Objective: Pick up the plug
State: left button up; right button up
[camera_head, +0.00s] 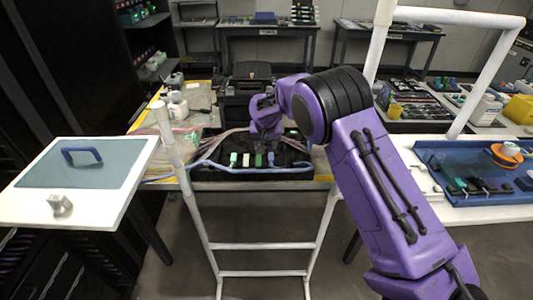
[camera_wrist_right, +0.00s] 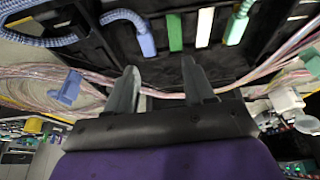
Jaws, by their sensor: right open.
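My right gripper (camera_wrist_right: 162,74) is open and empty, apart from the row. It shows small above the tray in the head view (camera_head: 266,138). My left gripper is out of view.
Thin pink cables (camera_wrist_right: 250,75) cross beneath the fingers, with a blue connector (camera_wrist_right: 67,88) at left and a green one (camera_wrist_right: 312,60) at right. A blue cable (camera_head: 215,167) edges the tray. A white rail frame (camera_head: 262,245) stands before it.

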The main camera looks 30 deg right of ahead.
aim_at(271, 156)
jog(key=d+f, duration=0.1)
jog(key=f, duration=0.1)
jog(key=w+d+f+p, duration=0.1)
jog(key=f, duration=0.2)
jog(key=d+f, duration=0.1)
jog(key=f, duration=0.1)
jog(key=shift+w+d+f+p, duration=0.15)
jog(key=shift+w+d+p, duration=0.1)
jog(key=shift+p, duration=0.15)
jog(key=shift+w+f, duration=0.1)
jog(key=shift+f, duration=0.3)
jog(key=shift+c, duration=1)
grip_shut()
